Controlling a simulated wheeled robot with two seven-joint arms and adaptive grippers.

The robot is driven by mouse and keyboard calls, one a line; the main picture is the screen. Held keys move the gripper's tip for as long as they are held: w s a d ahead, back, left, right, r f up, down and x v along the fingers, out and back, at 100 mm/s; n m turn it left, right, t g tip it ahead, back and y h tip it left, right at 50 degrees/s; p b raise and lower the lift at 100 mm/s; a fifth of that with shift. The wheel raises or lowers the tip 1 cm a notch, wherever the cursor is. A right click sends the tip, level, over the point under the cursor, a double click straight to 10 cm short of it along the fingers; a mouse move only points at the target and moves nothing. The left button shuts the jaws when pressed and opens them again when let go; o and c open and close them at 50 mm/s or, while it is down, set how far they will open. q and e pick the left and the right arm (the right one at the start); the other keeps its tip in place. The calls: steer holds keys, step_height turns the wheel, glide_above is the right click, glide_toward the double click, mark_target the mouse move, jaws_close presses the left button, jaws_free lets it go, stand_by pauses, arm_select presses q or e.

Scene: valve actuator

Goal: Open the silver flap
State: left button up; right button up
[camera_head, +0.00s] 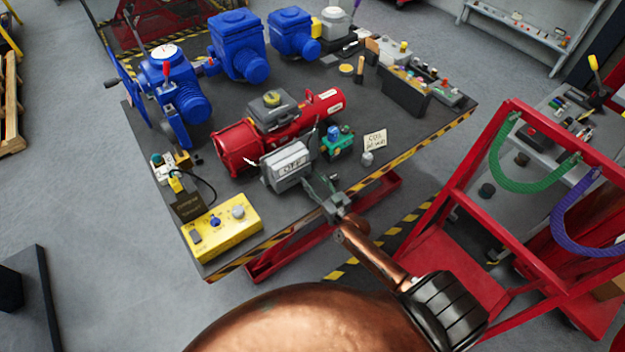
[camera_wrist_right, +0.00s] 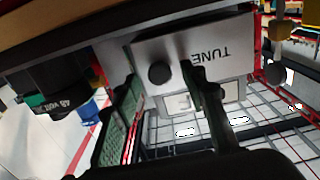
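A silver-grey box with a flat cover marked "OFF" (camera_head: 286,172) is on the near side of the red valve actuator (camera_head: 235,146); I take this cover to be the silver flap, and it looks closed. My right gripper (camera_head: 322,188) is just right of and below it, fingers apart. In the right wrist view, the fingers (camera_wrist_right: 160,78) are spread, with a silver panel (camera_wrist_right: 225,45) marked "TUNE" upside down and a round black knob (camera_wrist_right: 159,74) beyond them. Contact between fingers and panel cannot be told. My left gripper is not in view.
A yellow control box (camera_head: 222,230) stands at the table's near left corner. Blue actuators (camera_head: 238,48) fill the back. A red frame cart (camera_head: 470,215) stands at right.

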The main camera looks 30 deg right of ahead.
steer(key=shift+c, duration=0.7)
jaws_close()
